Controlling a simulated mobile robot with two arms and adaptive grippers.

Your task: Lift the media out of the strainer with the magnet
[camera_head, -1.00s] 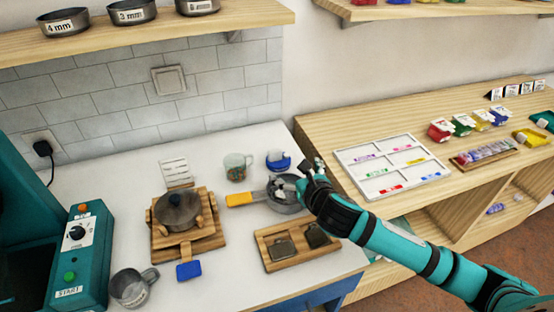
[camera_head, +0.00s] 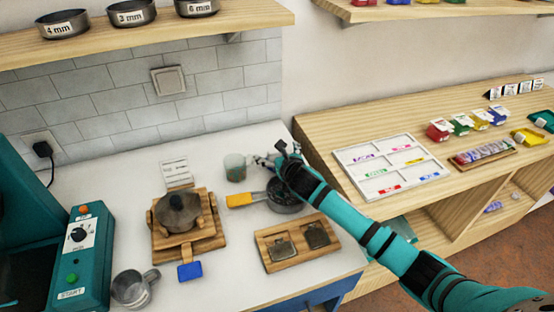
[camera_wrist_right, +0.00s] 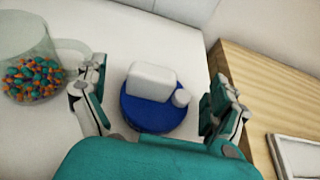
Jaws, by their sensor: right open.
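The strainer (camera_head: 284,205) is a dark round pan with a yellow handle (camera_head: 240,200) on the white counter. My right forearm partly covers it, and I cannot make out its contents. A blue disc (camera_wrist_right: 155,117) with a white block handle, which looks like the magnet, sits on the counter in the right wrist view. In the head view it is hidden behind my right gripper (camera_head: 275,158). That gripper (camera_wrist_right: 158,88) is open, with one finger on each side of the disc and apart from it. My left gripper is not in view.
A clear mug (camera_head: 236,167) stands left of my gripper; colored beads show in it in the wrist view. A wooden tray (camera_head: 272,263) lies in front of the strainer. A wooden stand (camera_head: 215,240) holds a dark pot. The wooden bench (camera_head: 318,130) is at right.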

